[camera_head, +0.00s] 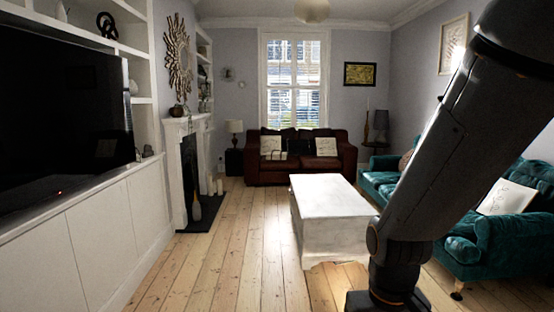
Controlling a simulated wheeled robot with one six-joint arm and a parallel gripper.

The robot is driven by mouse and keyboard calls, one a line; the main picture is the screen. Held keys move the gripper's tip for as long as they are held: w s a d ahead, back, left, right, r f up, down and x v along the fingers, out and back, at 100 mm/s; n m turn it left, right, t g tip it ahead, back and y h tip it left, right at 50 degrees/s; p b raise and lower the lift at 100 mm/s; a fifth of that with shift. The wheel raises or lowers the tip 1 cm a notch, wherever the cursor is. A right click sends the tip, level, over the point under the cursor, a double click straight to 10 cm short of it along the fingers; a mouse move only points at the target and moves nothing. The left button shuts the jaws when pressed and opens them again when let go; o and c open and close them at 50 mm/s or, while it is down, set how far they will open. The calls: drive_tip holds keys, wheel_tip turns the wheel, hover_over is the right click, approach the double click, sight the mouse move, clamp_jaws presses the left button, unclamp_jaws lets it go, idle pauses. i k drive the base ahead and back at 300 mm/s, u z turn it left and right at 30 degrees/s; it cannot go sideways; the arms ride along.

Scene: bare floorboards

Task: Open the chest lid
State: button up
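A white chest (325,207) stands on the floorboards in the middle of the room, ahead of me. Its flat top appears closed, with no gap that I can see. My arm fills the right side of the view and covers the chest's near right corner. My gripper is not in the picture.
A teal sofa (470,238) stands to the right of the chest, partly behind my arm. A brown leather sofa (262,177) is at the far wall. White cabinets (100,222) and a fireplace (190,165) line the left. The floorboards (230,250) left of the chest are clear.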

sight(319, 196)
drive_tip(key=u, duration=0.35)
drive_tip(key=i, duration=0.95)
drive_tip(key=u, duration=0.45)
drive_tip(key=i, duration=2)
drive_tip(key=z, duration=0.8)
drive_tip(key=i, duration=2.2)
drive_tip(key=z, duration=0.05)
